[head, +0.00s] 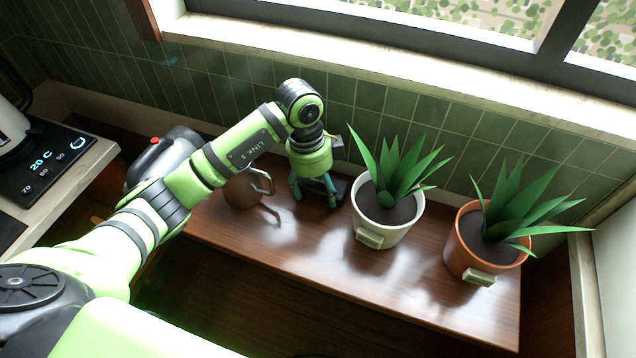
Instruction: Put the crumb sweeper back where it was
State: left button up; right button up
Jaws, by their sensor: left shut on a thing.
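My left gripper (316,200) points down at the back of the wooden shelf, left of the white plant pot. It is shut on a dark, low object, which I take to be the crumb sweeper (342,186). Most of this object is hidden behind the fingers and the pot, and I cannot tell whether it touches the shelf. My right gripper is not in view.
A white pot (384,236) and a terracotta pot (464,259) with spiky plants stand right of the gripper. A brown vessel with a metal handle (241,191) and a grey appliance (150,165) stand left. The shelf's front middle (300,250) is clear. The tiled wall is behind.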

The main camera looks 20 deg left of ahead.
aim_at(311, 183)
pick_arm(q)
jog(key=o, duration=1.1)
jog(key=shift+f, duration=0.1)
notch_tip(311, 183, up, 12)
jog(key=a+b, duration=0.1)
jog(key=shift+a, duration=0.4)
